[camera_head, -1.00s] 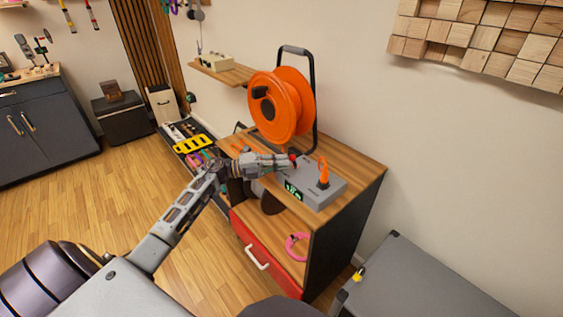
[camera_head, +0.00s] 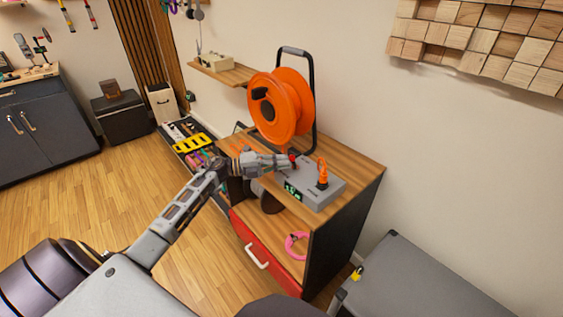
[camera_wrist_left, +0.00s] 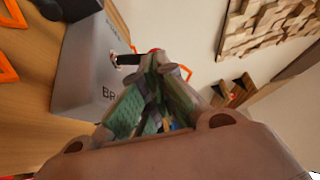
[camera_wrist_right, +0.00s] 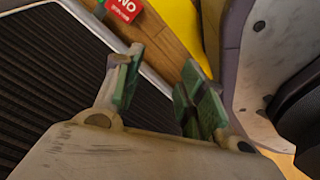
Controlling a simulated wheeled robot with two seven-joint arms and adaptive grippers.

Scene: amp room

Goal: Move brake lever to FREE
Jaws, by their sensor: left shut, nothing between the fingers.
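The grey brake box (camera_head: 325,190) stands on the wooden top of a cabinet, with a small green display on its front. An upright orange part (camera_head: 322,173) rises from its top. The left wrist view shows the box (camera_wrist_left: 82,65) with lettering starting "BR", cut off by my fingers. A black stem (camera_wrist_left: 128,59) juts from it toward a red knob (camera_wrist_left: 154,50), partly hidden behind my fingertips. My left gripper (camera_head: 287,162) is shut and empty at the red knob (camera_head: 293,158); contact is unclear. My right gripper (camera_wrist_right: 160,67) is open and empty, away from the box.
An orange cable reel (camera_head: 278,108) in a black frame stands behind the box. A pink ring (camera_head: 296,245) lies on the shelf below. A grey case (camera_head: 425,280) is at the lower right. The right wrist view shows a dark ribbed surface (camera_wrist_right: 60,75) and a red sign (camera_wrist_right: 124,10).

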